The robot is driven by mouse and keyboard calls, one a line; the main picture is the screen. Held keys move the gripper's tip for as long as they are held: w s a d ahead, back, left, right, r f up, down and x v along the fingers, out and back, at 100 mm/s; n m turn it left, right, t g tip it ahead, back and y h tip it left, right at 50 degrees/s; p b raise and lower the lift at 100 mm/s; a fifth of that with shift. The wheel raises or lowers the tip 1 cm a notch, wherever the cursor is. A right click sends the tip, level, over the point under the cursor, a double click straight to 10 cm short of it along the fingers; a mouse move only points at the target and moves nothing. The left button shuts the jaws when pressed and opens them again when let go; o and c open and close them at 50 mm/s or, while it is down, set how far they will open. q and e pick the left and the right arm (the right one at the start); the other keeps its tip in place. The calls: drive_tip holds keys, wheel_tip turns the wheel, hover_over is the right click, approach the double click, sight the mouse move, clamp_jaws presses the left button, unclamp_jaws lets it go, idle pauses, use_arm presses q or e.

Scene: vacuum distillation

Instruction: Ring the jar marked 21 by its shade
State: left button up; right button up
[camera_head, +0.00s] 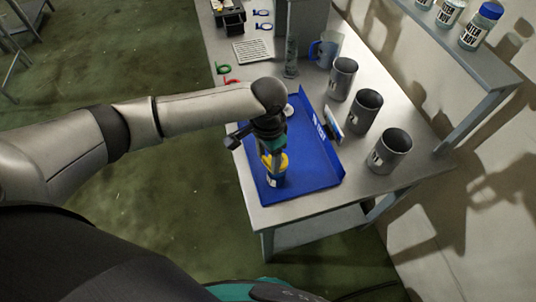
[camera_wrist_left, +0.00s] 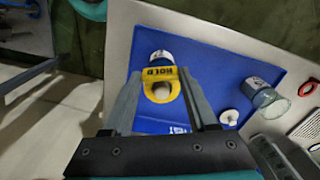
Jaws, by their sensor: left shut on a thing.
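My left gripper (camera_head: 273,153) is shut on a yellow ring tag (camera_head: 276,163) over the front of the blue tray (camera_head: 312,176). In the left wrist view the tag (camera_wrist_left: 160,72) reads HOLD and sits between the fingers (camera_wrist_left: 161,100). A small jar with a blue and white side (camera_head: 274,180) is right under the tag; its top also shows beyond the tag in the wrist view (camera_wrist_left: 161,57). I cannot tell whether the ring is around its neck or just above it. My right gripper is out of view.
A white disc (camera_head: 288,110) lies in the tray. Red (camera_head: 231,82), green (camera_head: 222,68) and blue (camera_head: 262,26) ring tags lie on the table beyond. Grey mugs (camera_head: 389,152) line the right side. A blue-handled beaker (camera_head: 326,48) and a wall shelf (camera_head: 480,62) stand farther back.

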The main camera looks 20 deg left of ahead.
use_arm(q)
drive_tip(key=o, duration=1.4)
drive_tip(key=shift+c, duration=0.2)
drive_tip(key=shift+r, duration=0.1)
wheel_tip(320, 180, up, 15)
drive_tip(key=shift+p, duration=0.4)
